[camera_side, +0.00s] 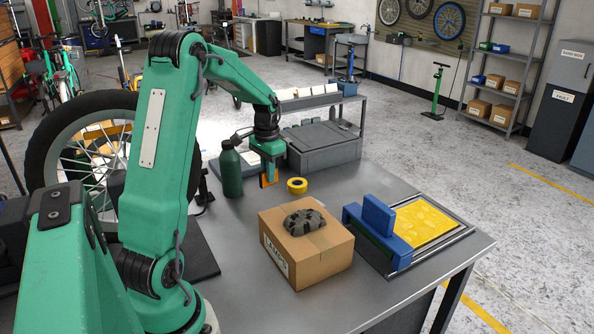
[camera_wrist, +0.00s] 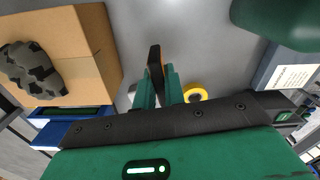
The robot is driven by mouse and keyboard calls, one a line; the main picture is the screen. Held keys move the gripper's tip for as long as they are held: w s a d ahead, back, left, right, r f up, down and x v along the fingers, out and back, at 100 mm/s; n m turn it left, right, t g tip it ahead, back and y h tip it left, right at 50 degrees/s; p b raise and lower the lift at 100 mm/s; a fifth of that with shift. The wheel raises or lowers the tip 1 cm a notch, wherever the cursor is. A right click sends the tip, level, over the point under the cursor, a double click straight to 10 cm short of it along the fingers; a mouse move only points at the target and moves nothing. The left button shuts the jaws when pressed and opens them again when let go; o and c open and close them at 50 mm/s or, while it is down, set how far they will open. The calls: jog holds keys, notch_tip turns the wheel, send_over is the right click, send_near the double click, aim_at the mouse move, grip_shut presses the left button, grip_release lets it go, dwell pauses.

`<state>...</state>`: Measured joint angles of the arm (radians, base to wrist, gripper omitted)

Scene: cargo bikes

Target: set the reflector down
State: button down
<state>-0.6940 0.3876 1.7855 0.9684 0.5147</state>
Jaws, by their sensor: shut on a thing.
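My gripper (camera_side: 268,166) is at the far side of the grey workbench, pointing down and shut on the reflector (camera_side: 265,181), a small orange piece. The reflector's lower end is close to the bench top; I cannot tell whether it touches. In the wrist view the fingers (camera_wrist: 156,88) are close together around a thin dark piece (camera_wrist: 154,58), seen nearly edge-on. The fingers hide part of the reflector.
A green bottle (camera_side: 231,170) stands just left of my gripper, and a yellow tape roll (camera_side: 297,185) lies to its right. A cardboard box (camera_side: 322,262) bearing a dark lump (camera_side: 304,222) stands nearer. A grey case (camera_side: 322,146) is behind.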

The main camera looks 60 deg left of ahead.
aim_at(260, 178)
jog(key=shift+s+a+f, duration=0.2)
jog(key=shift+s+a, duration=0.25)
jog(key=shift+a, duration=0.25)
jog(key=shift+s+a+f, duration=0.15)
jog(key=shift+s+a, duration=0.3)
jog(key=shift+a, duration=0.2)
jog(key=shift+f, duration=0.1)
jog(key=shift+f, duration=4.75)
jog(key=shift+f, duration=0.2)
jog(key=c, duration=1.5)
grip_release()
jog(key=shift+r, duration=0.15)
jog(key=shift+d+r, duration=0.2)
jog(key=shift+r, duration=3.6)
jog(key=shift+d, duration=0.1)
